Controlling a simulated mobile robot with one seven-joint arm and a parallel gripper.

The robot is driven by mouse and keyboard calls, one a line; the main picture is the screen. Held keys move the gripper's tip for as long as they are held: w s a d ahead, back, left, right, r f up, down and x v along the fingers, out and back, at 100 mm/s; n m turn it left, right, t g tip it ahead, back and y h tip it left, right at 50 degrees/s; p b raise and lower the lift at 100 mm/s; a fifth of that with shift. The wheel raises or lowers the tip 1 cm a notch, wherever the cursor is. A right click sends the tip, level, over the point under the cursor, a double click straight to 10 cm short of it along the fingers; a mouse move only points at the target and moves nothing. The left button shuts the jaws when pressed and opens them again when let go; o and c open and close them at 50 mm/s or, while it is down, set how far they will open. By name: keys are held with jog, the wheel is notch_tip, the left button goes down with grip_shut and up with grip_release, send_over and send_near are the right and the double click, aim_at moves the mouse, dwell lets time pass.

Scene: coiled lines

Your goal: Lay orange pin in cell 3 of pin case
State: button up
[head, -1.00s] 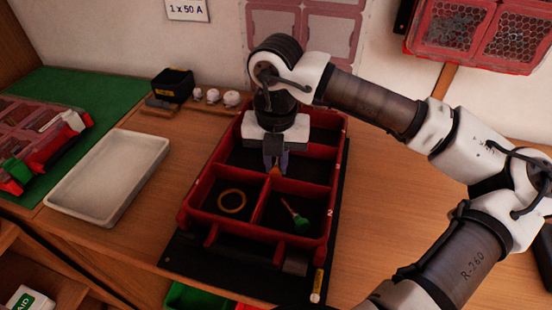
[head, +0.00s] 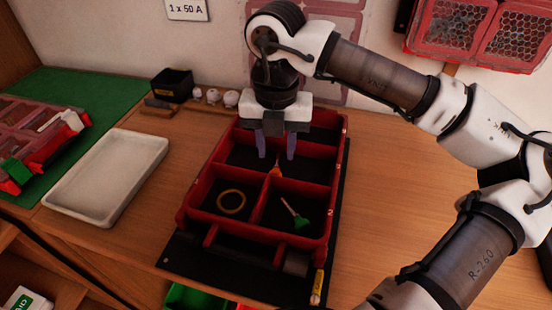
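The pin case (head: 190,195) is a red open box with dark-floored cells, on a black base on the bench. The orange pin (head: 276,169) shows as a small orange piece by the divider junction at the front of the wide middle cell. I cannot tell whether it lies flat or leans on the divider. My gripper (head: 276,157) is open over that cell, its two fingers spread either side above the pin, holding nothing. The front-right cell holds a green-headed pin (head: 297,215); the front-left cell holds a yellow ring (head: 231,202). I cannot read any cell numbers.
An empty white tray (head: 64,197) stands left of the case. A black box (head: 172,84) and several small white knobs (head: 213,95) sit behind. A red case (head: 62,140) lies on the green mat (head: 93,87). Bare bench lies right of the case.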

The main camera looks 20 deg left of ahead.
aim_at(276, 167)
notch_tip(276, 167, up, 8)
jog(key=shift+b, duration=0.35)
jog(key=shift+f, duration=0.1)
dwell(0.7)
